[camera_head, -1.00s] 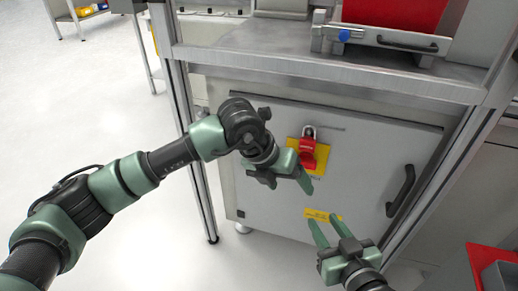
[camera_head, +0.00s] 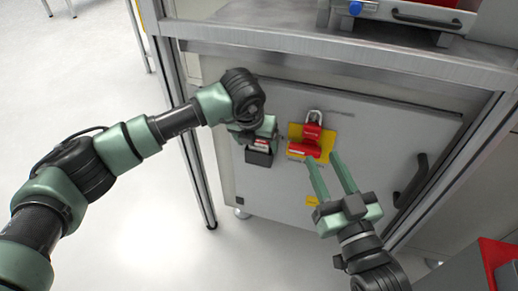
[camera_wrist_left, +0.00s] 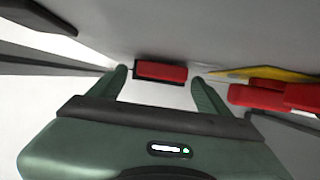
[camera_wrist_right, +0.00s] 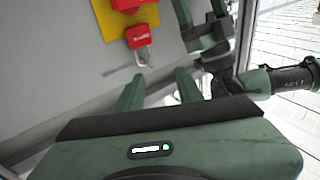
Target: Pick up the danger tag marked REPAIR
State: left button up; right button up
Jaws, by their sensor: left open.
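A small red-and-white tag (camera_head: 261,144) sits at a black holder (camera_head: 258,158) on the grey cabinet door; its wording is too small to read. My left gripper (camera_head: 256,136) is over it, partly hiding it. In the left wrist view the tag's red part (camera_wrist_left: 161,71) lies between the open fingers (camera_wrist_left: 159,78), with gaps on both sides. My right gripper (camera_head: 321,160) is open and empty in front of the door, just below a red padlock (camera_head: 312,131). The padlock also shows in the right wrist view (camera_wrist_right: 137,37), beyond the fingertips.
The padlock hangs with a red lockout piece (camera_head: 303,150) on a yellow plate (camera_head: 323,147), right of the tag. A black door handle (camera_head: 411,180) stands further right. A metal shelf edge (camera_head: 330,58) runs above the door. Floor (camera_head: 110,210) is clear at left.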

pick_arm(q)
jog(key=shift+w+d+f, duration=0.1)
jog(key=shift+w+f, duration=0.05)
jog(key=shift+f, duration=0.25)
jog(key=c, duration=1.4)
jog(key=shift+r, duration=0.2)
jog(key=shift+c, duration=0.2)
